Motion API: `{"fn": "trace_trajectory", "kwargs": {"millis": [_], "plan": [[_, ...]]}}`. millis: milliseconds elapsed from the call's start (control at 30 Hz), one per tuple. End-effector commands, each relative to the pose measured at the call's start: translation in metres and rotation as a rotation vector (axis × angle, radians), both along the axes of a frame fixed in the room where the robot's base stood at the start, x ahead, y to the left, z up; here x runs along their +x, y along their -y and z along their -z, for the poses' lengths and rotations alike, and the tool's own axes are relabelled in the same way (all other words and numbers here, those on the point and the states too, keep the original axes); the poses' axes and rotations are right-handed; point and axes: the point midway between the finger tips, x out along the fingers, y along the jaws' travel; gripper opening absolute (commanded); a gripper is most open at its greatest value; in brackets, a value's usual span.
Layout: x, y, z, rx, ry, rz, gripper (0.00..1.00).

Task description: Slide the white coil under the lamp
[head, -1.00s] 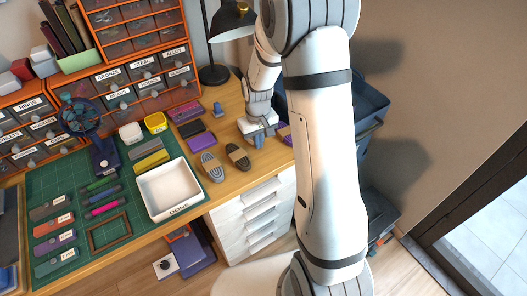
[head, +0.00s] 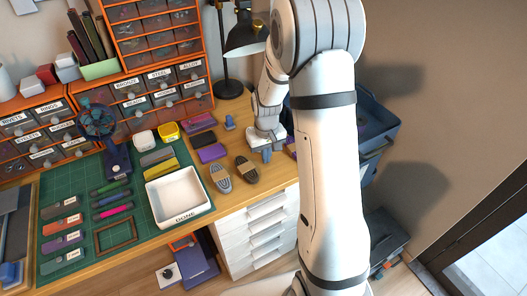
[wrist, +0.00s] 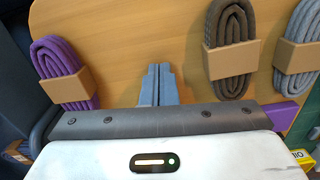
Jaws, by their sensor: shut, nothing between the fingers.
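No clearly white coil shows. The palest is a light grey coil (head: 221,177) with a tan band, lying on the wooden table near its front edge; in the wrist view it is at the right edge (wrist: 297,55), partly cut off. A dark brown coil (head: 246,170) lies beside it, also in the wrist view (wrist: 230,50). A purple coil (wrist: 66,75) is on the other side of my gripper. The black lamp (head: 245,35) stands at the back of the table. My gripper (head: 267,155) is shut and empty, pointing down between the brown and purple coils (wrist: 156,72).
A white tray marked DONE (head: 178,219) stands on the green mat (head: 75,172). Purple and black cases (head: 205,140) and a small blue object (head: 229,123) lie behind the coils. Orange drawer racks (head: 150,73) line the back left. Blue bins (head: 375,130) stand at right.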

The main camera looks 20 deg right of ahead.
Motion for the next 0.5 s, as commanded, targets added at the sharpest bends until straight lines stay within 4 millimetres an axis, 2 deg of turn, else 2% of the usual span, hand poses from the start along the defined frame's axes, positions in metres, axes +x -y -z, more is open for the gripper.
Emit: {"fn": "trace_trajectory", "kwargs": {"millis": [33, 100, 300, 500], "plan": [[-0.009, 0.001, 0.001, 0.000, 0.001, -0.001, 0.00], [-0.004, 0.001, -0.024, -0.001, 0.008, -0.001, 0.00], [-0.005, 0.001, -0.067, 0.000, 0.005, -0.001, 0.00], [-0.005, 0.001, -0.094, -0.001, 0.003, -0.001, 0.00]]}}
